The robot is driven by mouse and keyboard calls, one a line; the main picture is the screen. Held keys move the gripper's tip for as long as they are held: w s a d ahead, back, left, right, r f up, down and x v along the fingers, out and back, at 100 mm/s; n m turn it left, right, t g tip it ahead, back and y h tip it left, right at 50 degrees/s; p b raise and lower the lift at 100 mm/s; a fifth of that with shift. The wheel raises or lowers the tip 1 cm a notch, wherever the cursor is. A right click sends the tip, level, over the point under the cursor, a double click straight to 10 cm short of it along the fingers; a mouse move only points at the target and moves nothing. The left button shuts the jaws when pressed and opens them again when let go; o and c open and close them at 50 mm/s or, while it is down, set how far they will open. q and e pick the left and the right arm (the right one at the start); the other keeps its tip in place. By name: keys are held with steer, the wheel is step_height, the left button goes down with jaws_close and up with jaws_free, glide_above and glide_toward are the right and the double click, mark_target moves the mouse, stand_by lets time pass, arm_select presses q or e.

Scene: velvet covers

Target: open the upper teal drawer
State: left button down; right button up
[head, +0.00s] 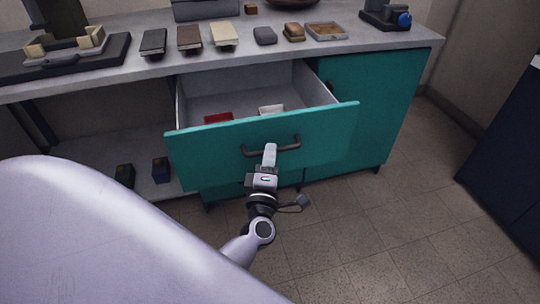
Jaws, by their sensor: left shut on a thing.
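The upper teal drawer (215,158) stands pulled out from the cabinet under the counter. Its grey inside shows, with a red item (218,118) and a whitish item (271,109) in it. A dark bar handle (288,147) runs across the drawer front. My left gripper (269,154) is at the middle of this handle and shut on it. The gripper covers part of the handle, so the exact contact is hidden. My right gripper is not in view.
The grey counter (370,44) above holds several small items, among them a tray (326,31) and a dark device with a blue knob (385,16). Two small dark boxes sit on the lower shelf (145,185). The tiled floor (400,235) at the right is clear.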

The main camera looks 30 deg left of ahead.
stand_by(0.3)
arm_select(q)
steer(key=c, duration=1.1)
jaws_free()
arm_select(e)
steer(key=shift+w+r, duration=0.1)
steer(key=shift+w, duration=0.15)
arm_select(q)
steer(key=shift+s, duration=0.1)
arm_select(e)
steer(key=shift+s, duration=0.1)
